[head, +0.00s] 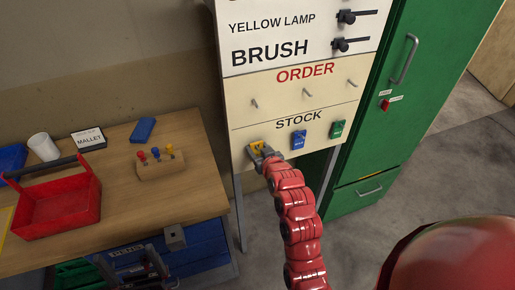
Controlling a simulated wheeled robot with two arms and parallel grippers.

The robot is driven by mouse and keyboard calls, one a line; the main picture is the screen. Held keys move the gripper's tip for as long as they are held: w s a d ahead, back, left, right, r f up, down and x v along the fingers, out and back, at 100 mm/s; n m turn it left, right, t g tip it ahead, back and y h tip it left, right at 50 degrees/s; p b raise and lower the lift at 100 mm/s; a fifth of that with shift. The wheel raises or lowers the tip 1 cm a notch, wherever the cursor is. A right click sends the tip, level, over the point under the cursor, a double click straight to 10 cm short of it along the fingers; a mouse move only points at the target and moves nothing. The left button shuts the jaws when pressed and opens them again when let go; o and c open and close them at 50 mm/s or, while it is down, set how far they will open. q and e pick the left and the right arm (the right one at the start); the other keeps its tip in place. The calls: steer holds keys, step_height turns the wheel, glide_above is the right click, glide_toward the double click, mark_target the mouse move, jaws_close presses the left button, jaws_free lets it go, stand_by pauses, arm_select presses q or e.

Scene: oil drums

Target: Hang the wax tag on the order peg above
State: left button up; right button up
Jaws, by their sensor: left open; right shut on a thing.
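A yellow tag (256,148) hangs at the left of the STOCK row on the cream board (290,110). My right gripper (261,153) is shut on it and hides part of it; its lettering is too small to read, so I cannot tell if it is the wax tag. A blue tag (299,141) and a green tag (337,129) hang to its right. Above, under ORDER, are a left peg (254,104), a middle peg (307,93) and a right peg (351,82), all bare. My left gripper (125,256) is open and empty, low in front of the workbench.
The wooden workbench (190,195) at left holds a red tool carrier (62,212), a white cup (43,147), a MALLET sign (88,139) and a wooden block with coloured pegs (160,166). A green cabinet (400,100) stands close right of the board.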

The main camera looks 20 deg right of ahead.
steer(key=shift+s+d+b, duration=0.1)
steer(key=shift+s+b, duration=0.2)
steer(key=shift+s, duration=2)
steer(key=shift+s, duration=0.1)
steer(key=s+p, duration=0.3)
steer(key=s, duration=0.3)
steer(key=shift+s, duration=0.4)
steer(key=shift+d, duration=0.1)
steer(key=shift+w+r, duration=0.1)
steer(key=shift+r, duration=0.05)
